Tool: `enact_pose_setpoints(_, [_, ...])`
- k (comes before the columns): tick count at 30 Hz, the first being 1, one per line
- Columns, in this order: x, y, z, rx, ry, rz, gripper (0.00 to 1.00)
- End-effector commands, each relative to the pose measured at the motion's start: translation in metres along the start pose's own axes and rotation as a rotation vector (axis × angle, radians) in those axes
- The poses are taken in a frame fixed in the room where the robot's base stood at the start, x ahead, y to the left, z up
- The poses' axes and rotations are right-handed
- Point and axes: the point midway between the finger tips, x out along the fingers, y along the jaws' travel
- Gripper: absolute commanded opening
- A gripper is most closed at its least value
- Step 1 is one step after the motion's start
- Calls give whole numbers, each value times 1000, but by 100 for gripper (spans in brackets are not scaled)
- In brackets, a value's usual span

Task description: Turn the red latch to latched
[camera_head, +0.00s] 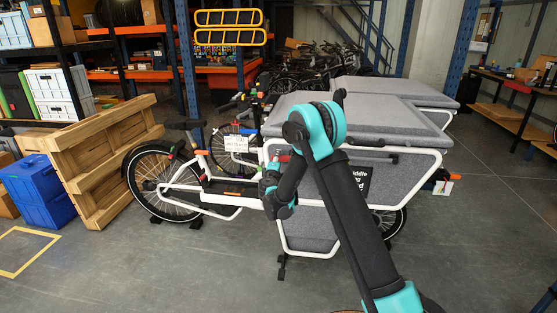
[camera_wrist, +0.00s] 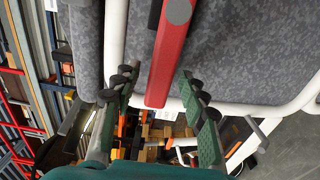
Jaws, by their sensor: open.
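The red latch (camera_wrist: 166,62) is a long flat bar with a round grey pivot near the top of the wrist view. It lies against the grey speckled side panel of a cargo bike and its lower end crosses the white frame tube. My gripper (camera_wrist: 157,76) is open, with one finger to each side of the bar's lower part. A gap shows on both sides in the picture; whether either finger touches it I cannot tell. In the head view my arm reaches to the side of the white cargo bike (camera_head: 330,249) and largely hides the latch and fingers.
A wooden pallet (camera_head: 95,165) leans left of the bike, near blue crates (camera_head: 50,190). Shelving stands behind, and a workbench (camera_head: 515,95) is at the right. A second grey box lid (camera_head: 395,91) is behind the bike. The floor in front is clear.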

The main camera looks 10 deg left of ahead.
Motion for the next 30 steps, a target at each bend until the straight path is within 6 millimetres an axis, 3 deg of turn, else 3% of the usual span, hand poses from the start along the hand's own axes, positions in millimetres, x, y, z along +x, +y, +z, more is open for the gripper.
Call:
enact_pose_setpoints(4, [10,0,0,0,0,0,43])
enact_pose_setpoints(13, [12,0,0,0,0,0,43])
enact_pose_setpoints(24, [12,0,0,0,0,0,0])
enact_pose_setpoints(30, [11,0,0,0,0,0,0])
